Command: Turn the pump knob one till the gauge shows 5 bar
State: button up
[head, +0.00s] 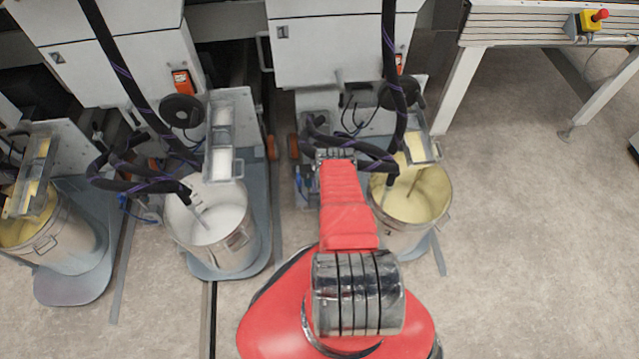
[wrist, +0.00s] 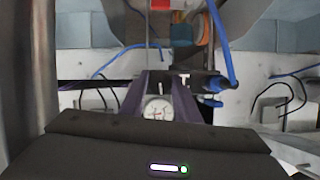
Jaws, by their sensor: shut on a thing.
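In the wrist view a small round pressure gauge (wrist: 158,108) with a white dial and a red mark shows between the fingers of my gripper (wrist: 161,80). The dial is too small to read. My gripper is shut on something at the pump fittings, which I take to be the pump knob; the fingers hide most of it. A small pale T-shaped part (wrist: 184,77) shows just right of the fingertips.
A blue hose (wrist: 222,50) curves close to the right of the fingers. In the head view, a bucket of yellow paint (head: 440,212) stands right of my arm and a bucket of white paint (head: 243,240) left. Dark hoses (head: 392,60) hang nearby. The floor at right is clear.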

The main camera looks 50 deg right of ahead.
jog(key=shift+m+y, duration=0.3)
jog(key=shift+m, duration=0.2)
jog(key=o, duration=1)
jog(key=shift+o, duration=0.2)
jog(key=shift+s, duration=0.1)
jog(key=v, duration=1.3)
jog(key=shift+s, duration=0.4)
jog(key=shift+a+f, duration=0.15)
